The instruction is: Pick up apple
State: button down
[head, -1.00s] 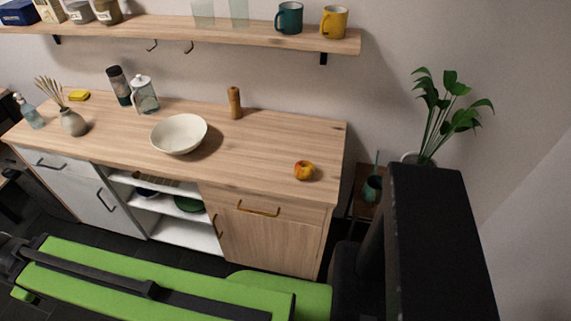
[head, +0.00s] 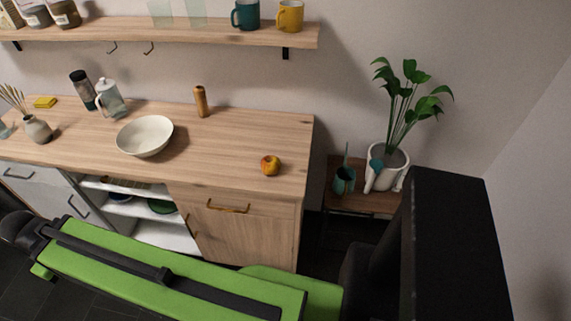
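The apple (head: 270,165), red and yellow, sits on the wooden counter (head: 225,150) near its right end, toward the front edge. Nothing touches it. My green and black arm lies across the bottom of the view, in front of the counter and apart from the apple. The arm runs to a dark rounded part at the left; I see no gripper fingers there.
A cream bowl (head: 145,136), a wooden mill (head: 200,101) and a glass jar (head: 110,99) stand left of the apple. A shelf (head: 215,34) with mugs hangs above. A small table (head: 368,203) with a potted plant (head: 388,168) stands right of the counter, past a gap.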

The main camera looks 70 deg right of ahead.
aim_at(270, 165)
jog(key=z, duration=0.35)
jog(key=i, duration=0.45)
jog(key=z, duration=2.35)
